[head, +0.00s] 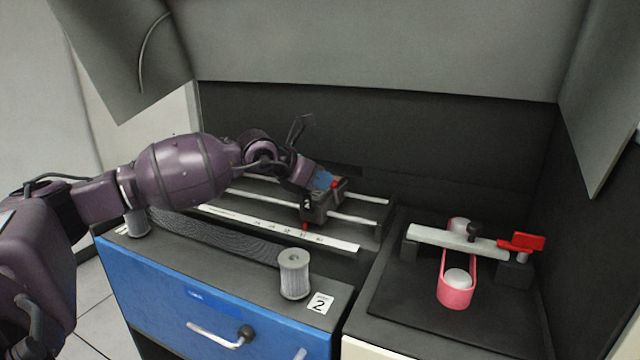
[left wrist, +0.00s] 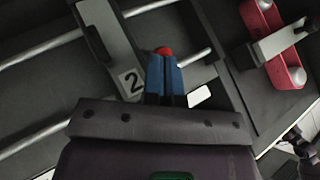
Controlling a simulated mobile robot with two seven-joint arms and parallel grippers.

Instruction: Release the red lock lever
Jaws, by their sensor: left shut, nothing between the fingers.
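A red lock lever (head: 522,242) sits at the right end of a pale bar, across a pink loop on the right-hand cabinet. My left gripper (head: 322,180) is well to its left, over a dark carriage (head: 318,205) marked 2 on two rails. In the left wrist view its blue fingers (left wrist: 165,76) are shut together, with nothing between them. A red knob (left wrist: 163,51) shows just at their tips; whether they touch it I cannot tell. The lever cannot be made out in the wrist view.
The pink loop (head: 456,296) runs around two pale rollers under the pale bar (head: 440,239), which has a dark knob (head: 474,230). A grey spool (head: 294,274) stands at the front of the blue drawer unit (head: 160,290). A dark back wall (head: 420,130) rises behind.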

